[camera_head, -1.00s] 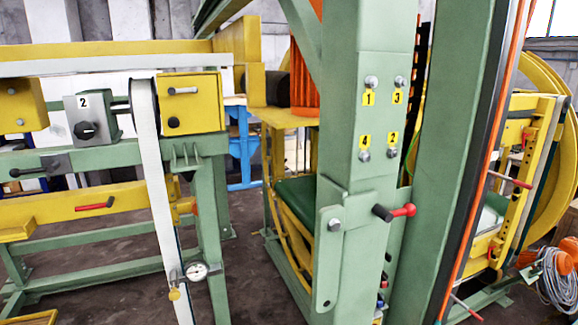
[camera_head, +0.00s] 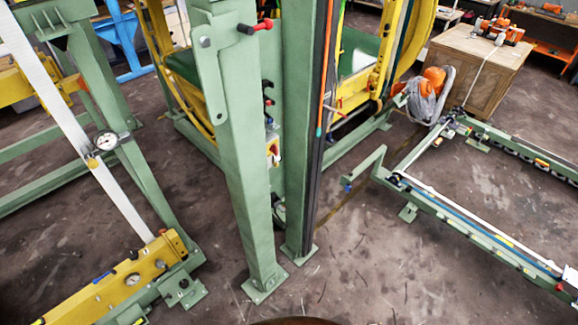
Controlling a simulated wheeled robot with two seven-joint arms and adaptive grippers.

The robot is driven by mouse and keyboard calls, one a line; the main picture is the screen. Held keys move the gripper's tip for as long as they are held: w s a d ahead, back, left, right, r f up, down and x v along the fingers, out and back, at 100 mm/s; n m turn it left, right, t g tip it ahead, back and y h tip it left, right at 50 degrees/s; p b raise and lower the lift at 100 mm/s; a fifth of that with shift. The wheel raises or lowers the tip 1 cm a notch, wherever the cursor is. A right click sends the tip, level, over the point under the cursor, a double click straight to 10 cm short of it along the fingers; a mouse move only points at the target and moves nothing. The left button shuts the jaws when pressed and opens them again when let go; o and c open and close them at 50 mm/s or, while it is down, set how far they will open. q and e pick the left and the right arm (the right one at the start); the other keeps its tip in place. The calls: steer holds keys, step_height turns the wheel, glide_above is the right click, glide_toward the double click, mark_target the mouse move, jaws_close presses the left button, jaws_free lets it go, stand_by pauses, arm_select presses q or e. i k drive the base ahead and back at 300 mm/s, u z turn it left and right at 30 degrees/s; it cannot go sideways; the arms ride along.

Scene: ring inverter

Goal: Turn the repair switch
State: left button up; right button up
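No part that I can name for sure as the repair switch shows in the current head view. A lever with a black grip and red end (camera_head: 256,27) sticks out to the right from the upper part of the green post (camera_head: 238,150). Small red and black knobs (camera_head: 268,98) sit lower on the machine, just right of that post; they are too small to read. Neither my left gripper nor my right gripper is in view.
Green posts stand on floor plates in the middle. A yellow beam (camera_head: 120,285) lies low at the left, near a gauge (camera_head: 106,141). A wooden crate (camera_head: 475,70) stands at the back right. Green floor rails (camera_head: 470,225) run at the right. Bare floor (camera_head: 360,270) lies in front.

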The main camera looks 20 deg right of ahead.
mark_target(273, 149)
steer(key=u, duration=0.25)
steer(key=i, duration=1)
steer(key=z, duration=0.75)
